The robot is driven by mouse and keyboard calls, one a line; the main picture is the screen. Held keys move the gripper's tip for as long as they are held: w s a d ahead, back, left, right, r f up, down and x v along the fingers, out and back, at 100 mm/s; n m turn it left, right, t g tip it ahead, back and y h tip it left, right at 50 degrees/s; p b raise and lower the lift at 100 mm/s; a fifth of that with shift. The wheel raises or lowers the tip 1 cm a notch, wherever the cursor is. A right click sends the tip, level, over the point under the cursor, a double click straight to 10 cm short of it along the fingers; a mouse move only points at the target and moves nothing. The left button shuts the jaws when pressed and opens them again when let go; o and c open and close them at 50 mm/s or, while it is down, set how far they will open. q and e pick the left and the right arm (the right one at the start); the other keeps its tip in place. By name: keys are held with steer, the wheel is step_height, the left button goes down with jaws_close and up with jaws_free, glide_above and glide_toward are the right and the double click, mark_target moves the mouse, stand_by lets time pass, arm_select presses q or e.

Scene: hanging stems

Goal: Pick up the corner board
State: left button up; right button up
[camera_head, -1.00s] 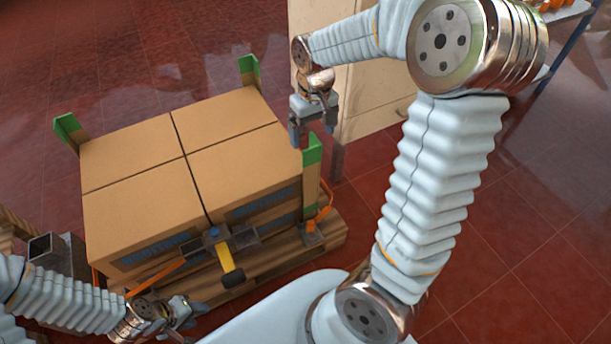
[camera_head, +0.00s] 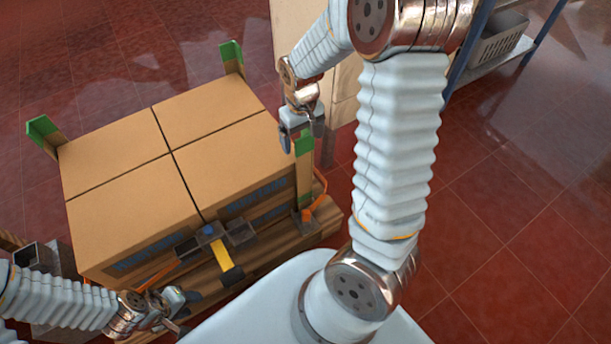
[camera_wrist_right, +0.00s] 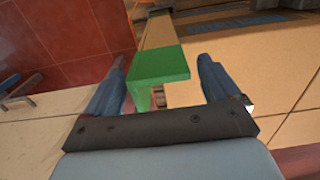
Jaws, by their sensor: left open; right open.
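A tan corner board with a green top (camera_head: 304,180) stands upright at the near right corner of the stacked cartons (camera_head: 170,160). My right gripper (camera_head: 302,137) is open just above and around its green end. In the right wrist view the green end (camera_wrist_right: 160,66) lies between the two spread fingers, nearer the left one; contact cannot be told. Other green-topped corner boards stand at the left corner (camera_head: 43,130) and the far corner (camera_head: 232,57). My left gripper (camera_head: 180,312) is open and empty, low in front of the cartons.
The cartons rest on a wooden pallet (camera_head: 322,226). A strap tool with a yellow handle (camera_head: 228,262) sits on the front side. A pale cabinet (camera_head: 345,115) stands behind my right gripper. A shelf with a grey basket (camera_head: 498,40) is at upper right. Red tiled floor is clear at right.

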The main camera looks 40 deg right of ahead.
step_height(320, 180, down, 2)
steer(key=shift+f, duration=0.2)
steer(key=c, duration=1.1)
steer(key=shift+o, duration=0.2)
steer(key=shift+r, duration=0.1)
